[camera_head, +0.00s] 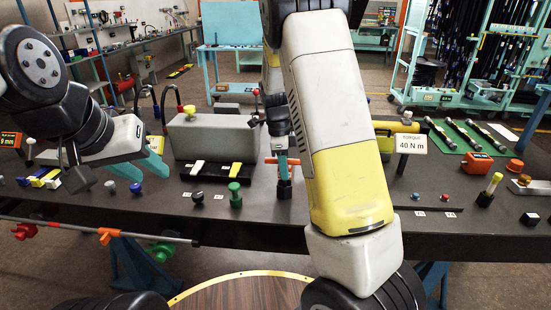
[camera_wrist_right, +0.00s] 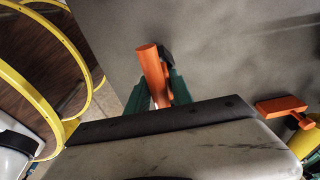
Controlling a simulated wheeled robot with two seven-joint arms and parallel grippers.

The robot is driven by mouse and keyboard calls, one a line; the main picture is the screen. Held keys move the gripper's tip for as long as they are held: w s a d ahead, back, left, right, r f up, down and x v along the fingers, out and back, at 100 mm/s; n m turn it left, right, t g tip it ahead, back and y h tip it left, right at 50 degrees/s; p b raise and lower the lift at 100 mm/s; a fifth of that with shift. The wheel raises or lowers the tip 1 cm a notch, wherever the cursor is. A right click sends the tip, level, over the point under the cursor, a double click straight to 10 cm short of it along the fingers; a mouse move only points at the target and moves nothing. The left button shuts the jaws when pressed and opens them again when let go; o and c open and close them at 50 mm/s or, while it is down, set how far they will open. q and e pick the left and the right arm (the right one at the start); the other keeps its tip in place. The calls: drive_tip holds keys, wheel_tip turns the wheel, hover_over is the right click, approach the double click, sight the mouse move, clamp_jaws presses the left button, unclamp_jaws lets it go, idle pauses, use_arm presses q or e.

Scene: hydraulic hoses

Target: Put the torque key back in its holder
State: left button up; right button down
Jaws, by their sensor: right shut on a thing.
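The torque key (camera_head: 271,161) shows in the head view as an orange crossbar at the tips of my right gripper (camera_head: 281,155). My right gripper points down with its teal fingers shut on the key. In the right wrist view the key's orange handle (camera_wrist_right: 153,75) sits between the green fingers (camera_wrist_right: 160,95). A black block (camera_head: 284,188), which looks like the holder, stands directly below the key. I cannot tell whether the key's lower end is inside it. My left gripper (camera_head: 153,178) is over the left of the bench, its teal fingers apart and empty.
A grey block (camera_head: 212,136) stands behind a black tray (camera_head: 212,172) with yellow and white pieces. A green knob (camera_head: 235,194) is left of the holder. A "40 N m" sign (camera_head: 410,144) and yellow tool stand to the right. The bench front between is fairly clear.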

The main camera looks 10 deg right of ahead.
drive_tip(key=shift+f, duration=0.15)
drive_tip(key=c, duration=1)
unclamp_jaws()
drive_tip(key=shift+c, duration=0.2)
drive_tip(key=r, duration=0.5)
drive_tip(key=a+r, duration=0.1)
drive_tip(key=r, duration=0.1)
drive_tip(key=shift+w+r, duration=0.15)
drive_tip(key=shift+r, duration=0.2)
drive_tip(key=shift+r, duration=0.1)
